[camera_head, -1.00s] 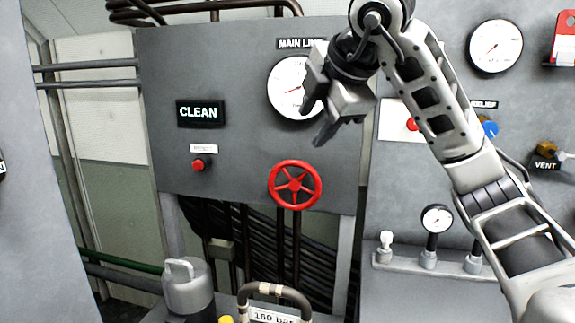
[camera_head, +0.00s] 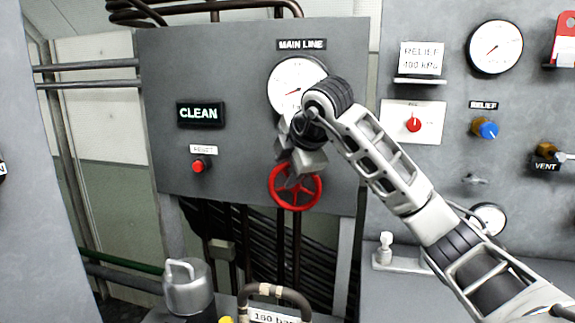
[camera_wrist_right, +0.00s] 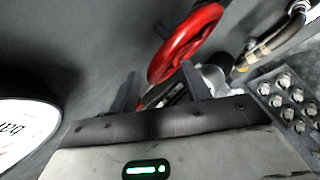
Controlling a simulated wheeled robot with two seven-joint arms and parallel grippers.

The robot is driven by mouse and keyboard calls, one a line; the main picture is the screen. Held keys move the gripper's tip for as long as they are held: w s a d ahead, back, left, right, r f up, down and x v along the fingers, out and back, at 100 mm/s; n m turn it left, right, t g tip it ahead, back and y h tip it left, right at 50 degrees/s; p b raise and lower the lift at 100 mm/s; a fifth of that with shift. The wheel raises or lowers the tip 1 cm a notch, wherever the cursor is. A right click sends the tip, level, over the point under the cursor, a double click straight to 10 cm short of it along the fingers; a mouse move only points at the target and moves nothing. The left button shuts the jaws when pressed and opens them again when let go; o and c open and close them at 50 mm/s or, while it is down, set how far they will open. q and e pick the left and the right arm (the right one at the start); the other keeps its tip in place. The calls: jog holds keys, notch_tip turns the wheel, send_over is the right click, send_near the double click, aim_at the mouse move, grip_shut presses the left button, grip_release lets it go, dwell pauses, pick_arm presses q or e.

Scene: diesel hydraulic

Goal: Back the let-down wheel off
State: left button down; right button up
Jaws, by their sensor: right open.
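A red spoked handwheel (camera_head: 314,201) stands out from the grey panel under the main line gauge; it is the only wheel in view. My right gripper (camera_head: 291,178) is in front of the upper part of the wheel and hides some of its rim and spokes. In the right wrist view the wheel's red rim (camera_wrist_right: 207,25) lies just beyond the open fingers (camera_wrist_right: 160,88), nearer the right finger. The fingers look empty; I cannot tell whether one touches the rim. My left gripper is not in view.
The main line gauge (camera_head: 284,84) is above the wheel, partly behind my right arm. Relief controls with a blue knob (camera_head: 488,130) are on the right panel.

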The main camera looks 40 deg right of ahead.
jog(key=c, duration=0.9)
jog(key=shift+c, duration=0.2)
